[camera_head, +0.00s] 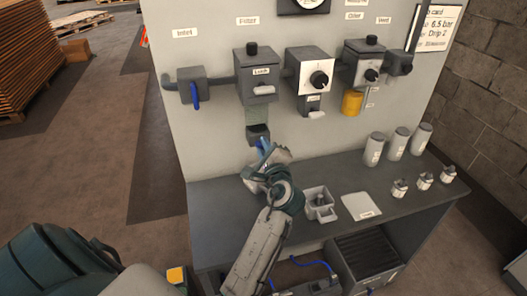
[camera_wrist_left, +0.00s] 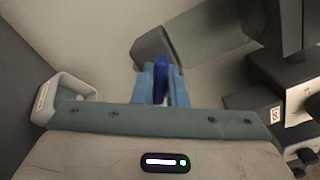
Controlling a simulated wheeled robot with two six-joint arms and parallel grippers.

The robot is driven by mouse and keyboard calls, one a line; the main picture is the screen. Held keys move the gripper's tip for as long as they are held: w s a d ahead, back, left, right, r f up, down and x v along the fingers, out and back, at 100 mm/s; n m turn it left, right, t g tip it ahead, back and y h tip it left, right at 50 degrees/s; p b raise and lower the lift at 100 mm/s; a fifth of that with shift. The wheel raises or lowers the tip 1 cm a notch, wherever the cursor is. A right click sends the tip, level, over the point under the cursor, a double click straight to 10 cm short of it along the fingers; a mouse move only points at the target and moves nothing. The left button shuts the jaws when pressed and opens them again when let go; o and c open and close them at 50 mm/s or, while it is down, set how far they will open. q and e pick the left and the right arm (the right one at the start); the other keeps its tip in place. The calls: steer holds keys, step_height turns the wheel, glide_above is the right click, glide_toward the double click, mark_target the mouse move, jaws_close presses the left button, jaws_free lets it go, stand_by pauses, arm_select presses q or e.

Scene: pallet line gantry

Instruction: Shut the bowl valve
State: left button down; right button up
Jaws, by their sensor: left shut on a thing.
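The bowl valve (camera_head: 258,131) is a small dark grey block under the greenish, see-through bowl (camera_head: 257,114) of the filter unit on the grey panel. My left gripper (camera_head: 263,146) is just below it, reaching up from the bench side. In the left wrist view the valve body (camera_wrist_left: 150,45) is just beyond the fingers, and the bowl (camera_wrist_left: 205,35) is beside it. A dark blue lever (camera_wrist_left: 161,76) lies between the two lighter blue fingers (camera_wrist_left: 161,88), which are shut on it. The lever's far end is hard to make out. My right gripper is not in view.
The inlet valve with its blue handle (camera_head: 195,95) is left of the filter (camera_head: 257,75). The regulator (camera_head: 315,75) and a unit with a yellow bowl (camera_head: 352,102) are to the right. The bench (camera_head: 225,205) holds an open grey box (camera_head: 320,205), a white pad and grey cylinders.

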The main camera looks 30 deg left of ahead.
arm_select(q)
steer(key=n+b, duration=0.2)
steer(key=n, duration=0.1)
steer(key=shift+n, duration=0.3)
steer(key=shift+w+r+n+b, duration=0.1)
steer(key=shift+r+n+b, duration=0.1)
steer(key=shift+n+b, duration=1.1)
steer(key=shift+n, duration=0.3)
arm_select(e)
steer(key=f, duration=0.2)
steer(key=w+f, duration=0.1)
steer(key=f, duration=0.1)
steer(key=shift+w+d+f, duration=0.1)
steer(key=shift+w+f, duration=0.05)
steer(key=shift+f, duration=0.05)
arm_select(q)
steer(key=shift+a+r, duration=0.1)
steer(key=c, duration=1.5)
jaws_free()
steer(key=shift+c, duration=0.2)
steer(key=shift+o, duration=0.4)
steer(key=shift+w+f, duration=0.1)
steer(key=shift+f, duration=0.1)
steer(key=shift+f, duration=0.1)
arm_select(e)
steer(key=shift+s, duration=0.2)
